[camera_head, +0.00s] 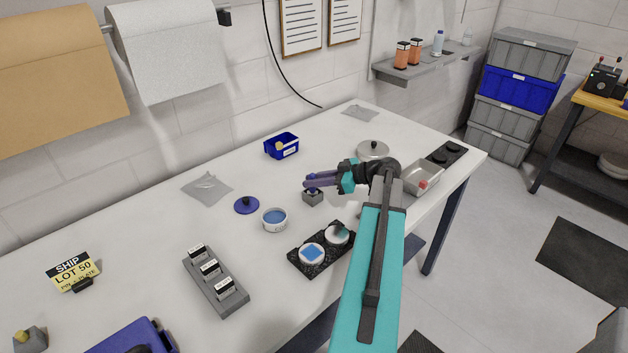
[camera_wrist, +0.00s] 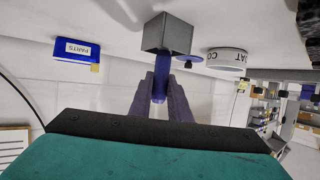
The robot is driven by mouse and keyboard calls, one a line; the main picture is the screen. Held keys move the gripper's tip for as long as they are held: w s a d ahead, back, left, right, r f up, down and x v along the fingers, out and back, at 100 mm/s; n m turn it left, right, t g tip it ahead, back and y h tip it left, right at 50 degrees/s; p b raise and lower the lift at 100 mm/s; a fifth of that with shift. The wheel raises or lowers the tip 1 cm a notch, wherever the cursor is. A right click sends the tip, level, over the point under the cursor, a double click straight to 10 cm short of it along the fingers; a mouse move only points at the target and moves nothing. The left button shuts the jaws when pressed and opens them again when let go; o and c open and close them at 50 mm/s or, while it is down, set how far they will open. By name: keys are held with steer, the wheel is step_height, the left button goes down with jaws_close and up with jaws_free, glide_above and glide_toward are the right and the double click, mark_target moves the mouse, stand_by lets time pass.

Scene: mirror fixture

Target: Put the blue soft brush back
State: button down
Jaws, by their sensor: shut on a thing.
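The blue soft brush (camera_wrist: 160,82) is between the fingers of my gripper (camera_wrist: 161,95) in the wrist view. My gripper (camera_head: 310,184) is shut on it. A small grey block holder (camera_head: 312,198) stands on the bench directly below the fingertips; it also shows in the wrist view (camera_wrist: 168,34). The brush's far end meets the block's edge in the wrist view, but I cannot tell whether it sits inside the block or just above it. In the head view only a small blue bit of the brush shows over the block; the fingers hide the rest.
Left of the block are a labelled round dish (camera_head: 274,219) and a blue lid (camera_head: 246,205). A blue parts bin (camera_head: 281,146) stands behind. A black tray (camera_head: 308,262) with round pieces lies in front. A lidded pan (camera_head: 373,150) and metal tray (camera_head: 424,180) are at right.

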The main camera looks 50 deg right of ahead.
steer(key=shift+f+b, duration=0.2)
steer(key=shift+b, duration=0.1)
steer(key=c, duration=1.7)
jaws_free()
steer(key=shift+o, duration=0.2)
steer(key=shift+r+p, duration=0.3)
steer(key=shift+p, duration=0.1)
steer(key=b+v, duration=0.4)
steer(key=v, duration=0.8)
steer(key=shift+b, duration=0.3)
steer(key=shift+f, duration=0.1)
